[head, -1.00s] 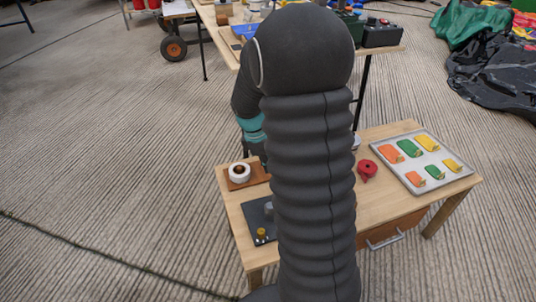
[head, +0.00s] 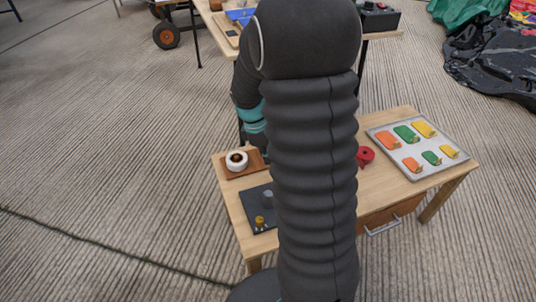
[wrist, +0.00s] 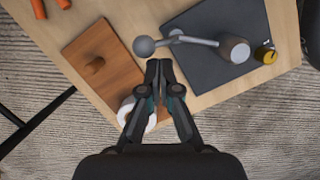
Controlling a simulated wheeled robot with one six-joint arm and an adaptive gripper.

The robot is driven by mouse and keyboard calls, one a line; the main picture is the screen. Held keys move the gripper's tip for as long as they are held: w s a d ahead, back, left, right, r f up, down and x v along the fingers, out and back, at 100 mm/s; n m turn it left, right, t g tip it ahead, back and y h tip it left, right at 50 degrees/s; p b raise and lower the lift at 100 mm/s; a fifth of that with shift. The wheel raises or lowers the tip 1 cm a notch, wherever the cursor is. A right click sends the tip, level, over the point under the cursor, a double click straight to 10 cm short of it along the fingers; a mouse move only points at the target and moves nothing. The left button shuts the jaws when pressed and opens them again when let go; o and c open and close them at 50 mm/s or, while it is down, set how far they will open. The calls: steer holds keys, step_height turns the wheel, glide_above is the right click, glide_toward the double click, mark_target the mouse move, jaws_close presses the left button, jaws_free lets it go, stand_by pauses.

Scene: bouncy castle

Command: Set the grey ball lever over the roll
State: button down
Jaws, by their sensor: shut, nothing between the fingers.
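The grey ball lever (wrist: 190,40) has a round ball (wrist: 144,46) at one end. My arm hides most of the lever in the head view.
A grey cylinder (wrist: 235,50) and a yellow knob (wrist: 266,54) are at the plate's right. A tray (head: 383,143) of coloured pieces and a red object (head: 365,156) are on the table's right. A second table stands behind.

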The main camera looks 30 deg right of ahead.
steer(key=w+a+r, duration=0.4)
steer(key=r, duration=0.6)
steer(key=shift+a+r+p, duration=0.25)
steer(key=shift+a+p, duration=0.1)
steer(key=shift+p, duration=0.05)
steer(key=shift+w, duration=0.1)
steer(key=s+a+r+m+t, duration=0.2)
steer(key=s+a+m, duration=0.1)
steer(key=s, duration=0.4)
steer(key=s+a+r+m+t+y, duration=0.1)
steer(key=s+a+r+m+t, duration=0.1)
steer(key=s, duration=0.5)
steer(key=s+a+r+m+t+y, duration=0.1)
steer(key=s+a+r+m+t, duration=0.2)
steer(key=s, duration=0.4)
steer(key=a+r+m, duration=0.1)
steer(key=m, duration=0.1)
steer(key=shift+s+r+m, duration=0.15)
steer(key=shift+r+m, duration=0.05)
steer(key=shift+m, duration=0.2)
